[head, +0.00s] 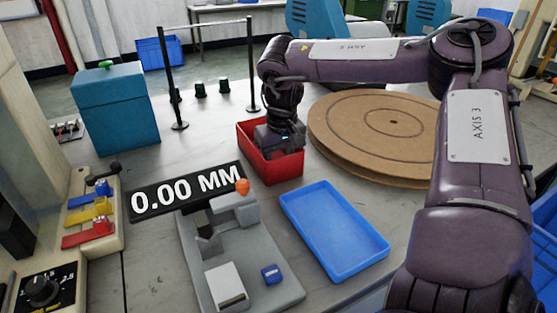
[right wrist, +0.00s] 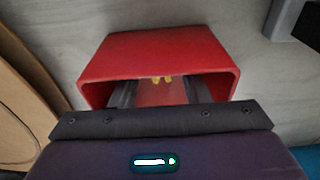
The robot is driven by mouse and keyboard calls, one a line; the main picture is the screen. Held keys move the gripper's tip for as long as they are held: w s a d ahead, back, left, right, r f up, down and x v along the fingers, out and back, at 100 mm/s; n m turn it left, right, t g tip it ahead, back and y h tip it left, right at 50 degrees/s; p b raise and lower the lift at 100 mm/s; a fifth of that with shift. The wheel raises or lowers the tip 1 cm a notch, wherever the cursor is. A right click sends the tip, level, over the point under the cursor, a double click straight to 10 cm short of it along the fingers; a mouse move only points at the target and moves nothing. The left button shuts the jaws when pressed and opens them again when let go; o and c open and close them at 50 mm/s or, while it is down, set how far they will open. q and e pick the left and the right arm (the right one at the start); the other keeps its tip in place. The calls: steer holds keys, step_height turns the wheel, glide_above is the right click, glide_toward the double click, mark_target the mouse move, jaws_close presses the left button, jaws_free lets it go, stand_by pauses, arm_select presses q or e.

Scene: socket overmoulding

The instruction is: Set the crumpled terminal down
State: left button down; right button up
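My right gripper (head: 280,140) points down into the red bin (head: 274,172) in the head view. In the right wrist view, the gripper's two fingers (right wrist: 158,92) are spread apart inside the red bin (right wrist: 158,52). A small yellow, metallic-looking piece (right wrist: 162,79) shows between them, low in the bin, with bare red on both sides; it may be the terminal. Its shape is too small to tell, and its lower part is hidden by the gripper body. My left gripper is not in view.
An empty blue tray (head: 334,232) lies right of the grey fixture (head: 198,262) with its 0.00 MM display (head: 187,191). A teal box (head: 117,113) and black posts (head: 172,85) stand at the back left.

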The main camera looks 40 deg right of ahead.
steer(key=shift+r, duration=0.25)
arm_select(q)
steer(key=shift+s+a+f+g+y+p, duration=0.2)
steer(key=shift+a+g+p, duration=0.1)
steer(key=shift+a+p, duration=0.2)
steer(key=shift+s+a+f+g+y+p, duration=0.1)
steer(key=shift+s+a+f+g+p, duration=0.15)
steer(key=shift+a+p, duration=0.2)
arm_select(e)
step_height(320, 180, up, 12)
steer(key=s, duration=0.1)
steer(key=shift+s+a+f, duration=0.15)
steer(key=shift+s+a, duration=0.05)
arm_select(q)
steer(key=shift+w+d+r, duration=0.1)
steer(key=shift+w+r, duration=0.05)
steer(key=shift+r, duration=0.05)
